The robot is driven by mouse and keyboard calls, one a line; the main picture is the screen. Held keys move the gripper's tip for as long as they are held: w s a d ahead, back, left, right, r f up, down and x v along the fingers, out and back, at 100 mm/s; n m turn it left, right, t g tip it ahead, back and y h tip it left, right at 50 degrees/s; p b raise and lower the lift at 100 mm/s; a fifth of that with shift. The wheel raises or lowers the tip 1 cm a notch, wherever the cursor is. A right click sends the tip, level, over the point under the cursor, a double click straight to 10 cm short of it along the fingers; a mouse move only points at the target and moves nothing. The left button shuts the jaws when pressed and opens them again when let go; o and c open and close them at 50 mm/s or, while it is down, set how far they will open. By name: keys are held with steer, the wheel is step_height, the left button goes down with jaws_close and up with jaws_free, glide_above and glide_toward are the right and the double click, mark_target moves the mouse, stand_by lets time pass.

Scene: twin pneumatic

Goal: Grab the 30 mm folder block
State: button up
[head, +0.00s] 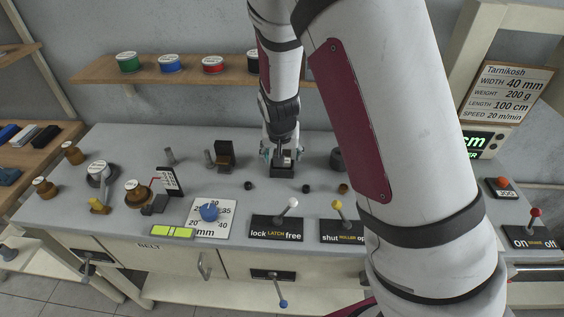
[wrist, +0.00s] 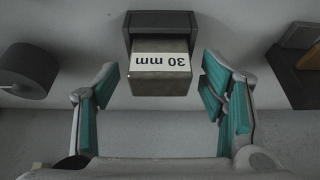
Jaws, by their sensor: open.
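The 30 mm folder block (wrist: 160,84) is a grey-brown block with a white label, which reads upside down in the wrist view. It sits against a dark holder (wrist: 160,20). My gripper (wrist: 160,78) is open, with one teal finger on each side of the block and a gap at both sides. Neither finger visibly touches it. In the head view, my gripper (head: 283,156) points down at a dark block-like shape (head: 283,171) on the grey bench; its label cannot be read there.
A dark round roll (wrist: 28,70) lies left of the fingers in the wrist view, and a dark holder with a wooden piece (wrist: 298,68) stands at the right. On the bench (head: 215,178) are a dark bracket (head: 224,154), a latch lever (head: 290,204) and a blue dial (head: 209,212).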

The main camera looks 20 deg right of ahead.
steer(key=c, duration=1.4)
steer(key=shift+r, duration=0.1)
